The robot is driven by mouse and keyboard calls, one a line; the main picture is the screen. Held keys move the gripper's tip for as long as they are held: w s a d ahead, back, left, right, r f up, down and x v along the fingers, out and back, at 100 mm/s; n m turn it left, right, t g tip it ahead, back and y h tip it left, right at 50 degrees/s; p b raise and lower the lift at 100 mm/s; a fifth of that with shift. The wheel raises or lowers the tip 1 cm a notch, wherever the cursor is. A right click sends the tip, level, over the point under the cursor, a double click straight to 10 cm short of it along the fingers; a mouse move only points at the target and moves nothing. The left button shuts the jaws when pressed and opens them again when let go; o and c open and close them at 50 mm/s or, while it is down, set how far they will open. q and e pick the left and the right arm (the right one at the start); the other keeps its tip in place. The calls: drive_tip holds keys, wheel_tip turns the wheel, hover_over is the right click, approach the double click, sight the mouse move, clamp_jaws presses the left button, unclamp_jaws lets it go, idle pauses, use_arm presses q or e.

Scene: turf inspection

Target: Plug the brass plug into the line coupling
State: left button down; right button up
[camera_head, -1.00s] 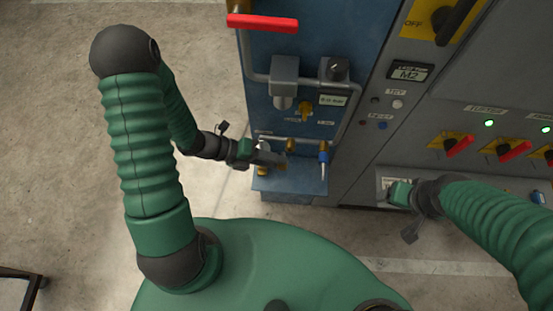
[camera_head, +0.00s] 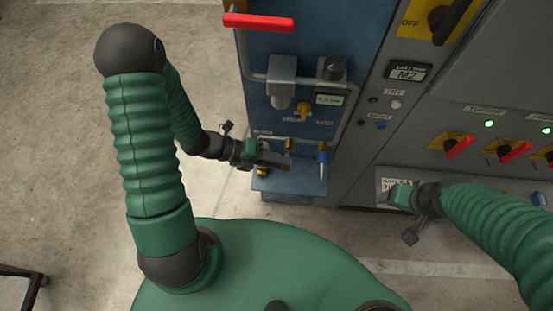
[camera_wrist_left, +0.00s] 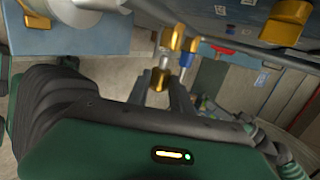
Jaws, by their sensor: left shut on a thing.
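My left gripper (camera_head: 281,161) is in front of the lower part of the blue panel, pointing right. In the left wrist view its two fingers (camera_wrist_left: 161,86) are shut on the brass plug (camera_wrist_left: 159,78). In the head view the fingers mostly hide the plug. A brass coupling (camera_wrist_left: 172,38) hangs just beyond the plug in the wrist view, and it also shows in the head view (camera_head: 290,144). The two look close; I cannot tell whether they touch. My right gripper (camera_head: 388,195) is by the grey cabinet's lower label, its jaws unclear.
A blue fitting (camera_head: 322,157) hangs right of the coupling. A small shelf (camera_head: 290,184) juts out below. A yellow valve handle (camera_head: 303,111) and a red lever (camera_head: 258,22) are higher on the panel. The concrete floor (camera_head: 60,150) at left is open.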

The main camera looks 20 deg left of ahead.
sight(286, 154)
use_arm(q)
drive_tip(key=shift+d, duration=0.5)
use_arm(e)
drive_tip(key=shift+d, duration=0.25)
use_arm(q)
drive_tip(key=shift+w+a, duration=0.2)
drive_tip(key=shift+a, duration=0.1)
use_arm(e)
drive_tip(key=shift+a, duration=0.25)
use_arm(q)
drive_tip(key=shift+w, duration=0.5)
use_arm(e)
drive_tip(key=shift+d, duration=0.2)
use_arm(q)
drive_tip(key=shift+w+a+r, duration=0.1)
drive_tip(key=shift+w, duration=0.05)
use_arm(e)
drive_tip(key=shift+s+r, duration=0.1)
drive_tip(key=shift+s, duration=0.1)
use_arm(q)
drive_tip(key=shift+s, duration=0.2)
use_arm(e)
drive_tip(key=shift+w, duration=0.15)
use_arm(q)
drive_tip(key=shift+s, duration=0.1)
use_arm(e)
drive_tip(key=shift+f, duration=0.2)
